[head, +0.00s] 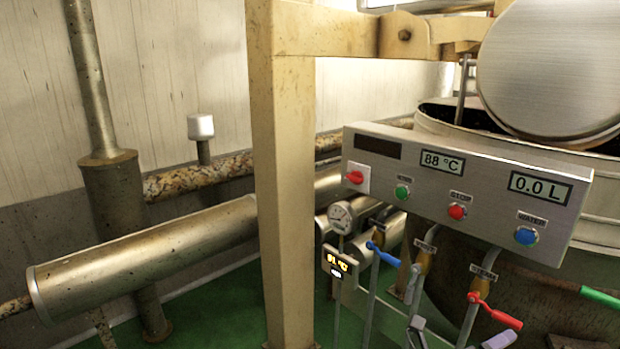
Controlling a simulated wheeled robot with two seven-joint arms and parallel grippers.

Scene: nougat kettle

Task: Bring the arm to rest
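Grey and lavender finger-like pieces show at the bottom edge, below the valve levers. They look like the tips of my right gripper (458,335), but most of it is cut off by the frame, and I cannot tell whether it is open or shut. No arm comes in from the left, and my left gripper is not in view. The control panel (465,185) reads 88 °C and 0.0 L.
A steel kettle (470,118) with a round lid (550,65) stands behind the panel. A beige post (284,200) rises left of the panel. A large steel pipe (150,255) runs along the wall. A green-handled rod (601,298) is at the right edge. Green floor (215,315) shows between.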

